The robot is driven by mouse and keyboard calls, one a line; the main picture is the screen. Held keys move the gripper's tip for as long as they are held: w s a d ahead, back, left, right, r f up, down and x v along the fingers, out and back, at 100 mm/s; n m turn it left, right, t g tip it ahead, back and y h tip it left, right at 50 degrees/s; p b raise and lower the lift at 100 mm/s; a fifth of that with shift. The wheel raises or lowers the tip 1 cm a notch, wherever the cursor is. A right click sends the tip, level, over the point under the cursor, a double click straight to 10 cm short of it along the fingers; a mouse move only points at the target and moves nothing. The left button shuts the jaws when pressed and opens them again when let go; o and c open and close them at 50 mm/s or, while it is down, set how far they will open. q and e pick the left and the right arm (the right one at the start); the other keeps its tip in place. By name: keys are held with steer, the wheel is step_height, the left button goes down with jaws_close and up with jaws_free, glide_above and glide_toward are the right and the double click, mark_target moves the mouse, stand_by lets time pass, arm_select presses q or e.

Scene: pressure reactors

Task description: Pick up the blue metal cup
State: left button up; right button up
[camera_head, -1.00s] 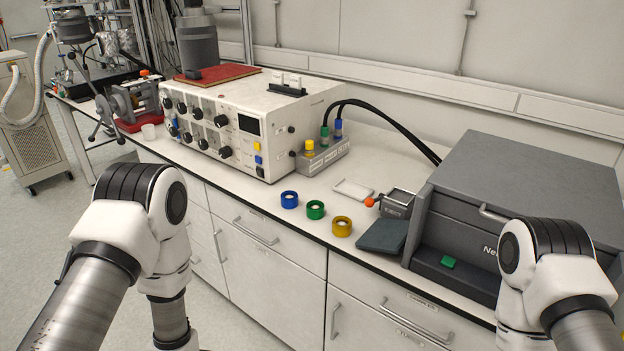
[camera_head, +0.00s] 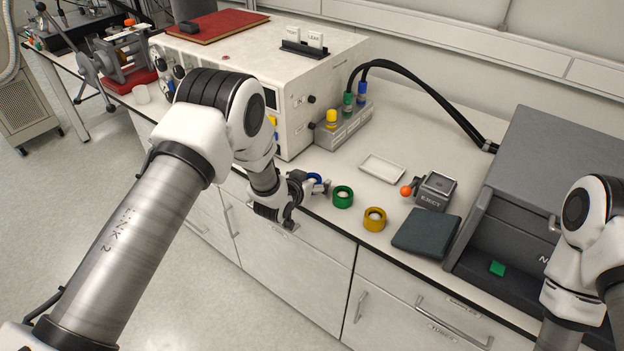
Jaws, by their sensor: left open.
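The blue metal cup (camera_head: 315,180) stands on the bench near its front edge, left of the green cup (camera_head: 343,197) and the yellow cup (camera_head: 374,219). My left gripper (camera_head: 302,190) is open, low at the bench's front edge, right by the blue cup. The gripper and wrist hide much of the cup. I cannot tell whether the fingers touch it or are around it. My right arm shows at the right edge, but its gripper is out of view.
A control box (camera_head: 300,75) stands behind my left arm. A grey block holding coloured plugs (camera_head: 345,125), a white tray (camera_head: 382,168), an eject device (camera_head: 435,190) with an orange knob, and a dark pad (camera_head: 426,233) lie around the cups. A dark grey machine (camera_head: 560,170) stands at right.

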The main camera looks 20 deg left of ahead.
arm_select(q)
steer(key=shift+w, duration=0.15)
steer(key=shift+d, duration=0.1)
steer(key=shift+s+r, duration=0.15)
steer(key=shift+s, duration=0.05)
steer(key=shift+c, duration=1.4)
steer(key=c, duration=1.1)
